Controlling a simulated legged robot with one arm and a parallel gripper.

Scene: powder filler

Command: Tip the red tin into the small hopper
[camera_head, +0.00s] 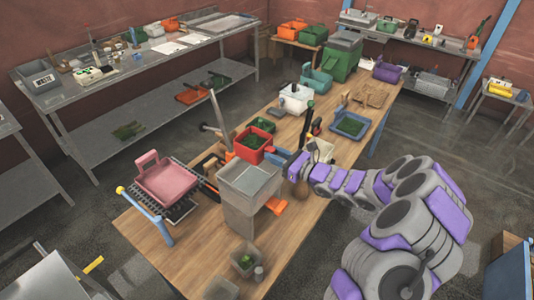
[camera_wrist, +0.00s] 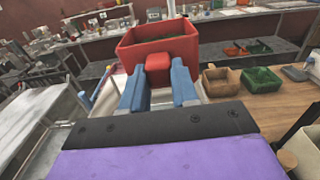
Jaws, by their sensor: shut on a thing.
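The red tin (camera_head: 247,155) is an open box with green contents inside. It is held up above the table, just behind the rim of the small grey metal hopper (camera_head: 243,208), and looks roughly level. In the wrist view the red tin (camera_wrist: 185,47) is straight ahead of my gripper (camera_wrist: 158,80). The two blue fingers are shut on the red block-like grip on its near wall. In the head view my gripper (camera_head: 276,155) reaches in from the right. The hopper's open top shows a bare inner wall, and its lower outlet is hidden.
A pink pan (camera_head: 165,183) sits on a black rack left of the hopper. A small grey cup (camera_head: 244,262) is in front.

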